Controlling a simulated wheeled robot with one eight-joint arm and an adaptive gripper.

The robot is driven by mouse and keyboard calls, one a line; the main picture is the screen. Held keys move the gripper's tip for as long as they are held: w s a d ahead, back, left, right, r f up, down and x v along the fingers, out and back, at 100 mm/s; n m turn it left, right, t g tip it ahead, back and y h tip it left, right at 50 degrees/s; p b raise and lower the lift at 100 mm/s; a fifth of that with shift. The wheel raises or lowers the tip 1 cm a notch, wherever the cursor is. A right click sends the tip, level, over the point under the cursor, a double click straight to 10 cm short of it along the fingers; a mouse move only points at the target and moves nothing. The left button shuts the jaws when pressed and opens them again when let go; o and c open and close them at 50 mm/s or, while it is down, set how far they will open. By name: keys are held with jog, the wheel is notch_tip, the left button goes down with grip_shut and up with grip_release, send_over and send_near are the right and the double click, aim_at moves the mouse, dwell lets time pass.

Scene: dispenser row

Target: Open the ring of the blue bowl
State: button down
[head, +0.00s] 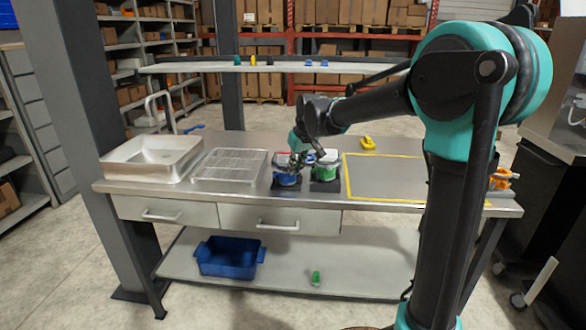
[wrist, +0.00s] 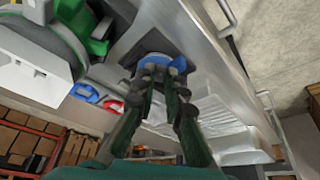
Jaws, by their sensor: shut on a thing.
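The blue bowl (head: 286,179) stands on a dark pad at the front of the steel table, left of the green bowl (head: 325,172). My gripper (head: 297,160) is over the blue bowl, reaching down from the right. In the wrist view my fingertips (wrist: 158,76) are close together on a blue part (wrist: 177,64) of the bowl, which I take for its ring. My fingers hide part of the bowl, so how far the ring is open cannot be told. The green bowl shows at the upper left of the wrist view (wrist: 97,46), very near.
A sink (head: 150,160) and a wire rack (head: 230,167) are to the left. A yellow-outlined area (head: 385,178) on the right is clear, with a yellow object (head: 367,143) behind it. A blue bin (head: 229,258) and a small green item (head: 316,278) are on the lower shelf.

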jog(key=shift+w+d+n+g+y, duration=0.25)
jog(key=shift+w+d+n, duration=0.1)
jog(key=shift+n, duration=0.5)
jog(key=shift+w+d+n+g+y, duration=0.15)
jog(key=shift+w+d+n+y, duration=0.15)
jog(key=shift+n, duration=0.55)
jog(key=shift+d, duration=0.1)
jog(key=c, duration=1.6)
grip_release()
jog(key=shift+o, duration=0.2)
jog(key=v, duration=1.2)
